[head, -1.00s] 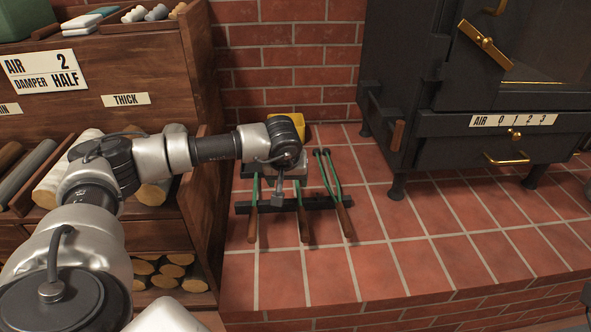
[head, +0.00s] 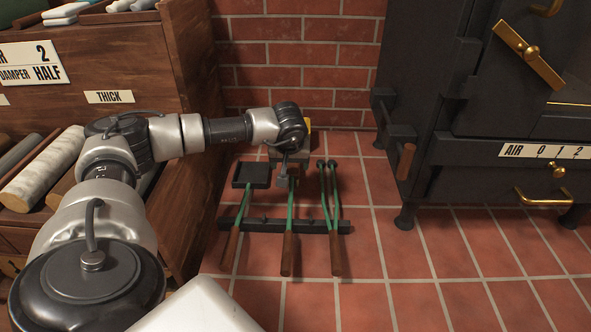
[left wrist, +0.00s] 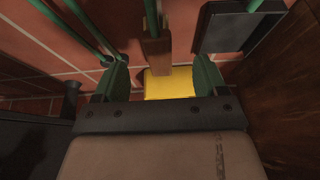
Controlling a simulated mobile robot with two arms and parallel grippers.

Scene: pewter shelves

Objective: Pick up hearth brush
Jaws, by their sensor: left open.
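The hearth brush (head: 289,218) has a green shaft and a brown handle and lies between two other green-shafted tools. Its upper end is partly hidden by my left gripper in the head view. My left gripper (head: 284,178) is over that end. In the left wrist view, the brush's brown head (left wrist: 155,51) lies just ahead of my open left gripper (left wrist: 162,78), roughly in line with the gap between the green-padded fingers. I cannot tell whether it touches a finger. My right gripper is not in view.
A black-pan shovel (head: 251,176) lies left of the brush, and tongs (head: 333,215) lie right. A dark bar (head: 262,225) crosses beneath the shafts. A yellow thing (left wrist: 168,85) shows beyond. A wooden shelf stands left, a black stove (head: 480,110) right. The tiles in front are clear.

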